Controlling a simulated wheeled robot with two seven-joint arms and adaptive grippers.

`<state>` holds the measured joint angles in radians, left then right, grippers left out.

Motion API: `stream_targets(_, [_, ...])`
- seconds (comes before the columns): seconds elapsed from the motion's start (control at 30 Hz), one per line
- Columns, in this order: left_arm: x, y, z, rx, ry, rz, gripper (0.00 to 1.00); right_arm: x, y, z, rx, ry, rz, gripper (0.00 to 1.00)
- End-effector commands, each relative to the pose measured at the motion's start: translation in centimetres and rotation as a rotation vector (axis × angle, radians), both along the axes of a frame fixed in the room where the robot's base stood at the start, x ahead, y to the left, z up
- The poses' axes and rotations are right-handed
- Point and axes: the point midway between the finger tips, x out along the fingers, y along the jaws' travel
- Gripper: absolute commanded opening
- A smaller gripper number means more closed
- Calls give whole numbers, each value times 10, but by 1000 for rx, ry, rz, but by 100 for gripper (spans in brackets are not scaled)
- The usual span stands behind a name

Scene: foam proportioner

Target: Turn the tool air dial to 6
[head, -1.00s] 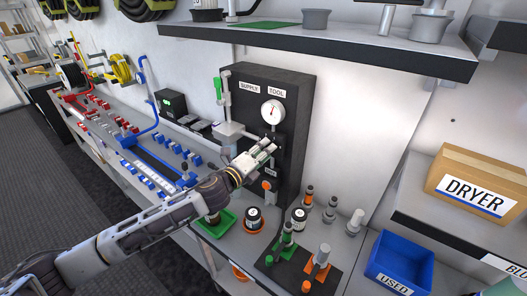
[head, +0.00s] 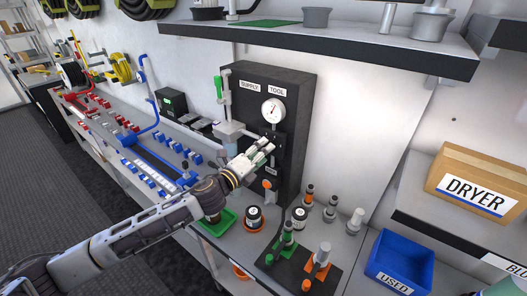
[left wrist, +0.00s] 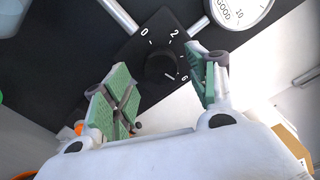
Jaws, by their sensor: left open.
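The tool air dial (left wrist: 160,64) is a black round knob on a dark plate in the left wrist view. The marks 0, 2 and 6 show around it; the stretch between 2 and 6 is partly covered by a finger. A faint light mark is near the knob's edge on the 6 side, but I cannot read the setting surely. My left gripper (left wrist: 161,66) is open, its green-padded fingers on either side of the dial in this view, with no clear contact. In the head view my left gripper (head: 264,152) is in front of the panel and hides the dial.
The black panel (head: 299,95) carries a white gauge (head: 273,111) above the gripper and a grey pipe fitting on its left. Below stand a green tray (head: 226,222), dark canisters and a black mat with green and orange fittings. A shelf (head: 330,46) overhangs the panel.

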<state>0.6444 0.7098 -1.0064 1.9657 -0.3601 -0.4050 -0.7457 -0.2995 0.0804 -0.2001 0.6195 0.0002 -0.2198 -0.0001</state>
Motion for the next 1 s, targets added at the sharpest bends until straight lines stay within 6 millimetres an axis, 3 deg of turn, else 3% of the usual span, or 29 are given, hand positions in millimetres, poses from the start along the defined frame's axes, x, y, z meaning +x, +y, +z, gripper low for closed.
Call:
stream_targets(0.4, [-37,26,-1,2,2,-1,58,0,0,0,1,0,0,40])
stream_targets(1.0, [-77,55,-1,1,1,-1,58,0,0,0,1,0,0,40])
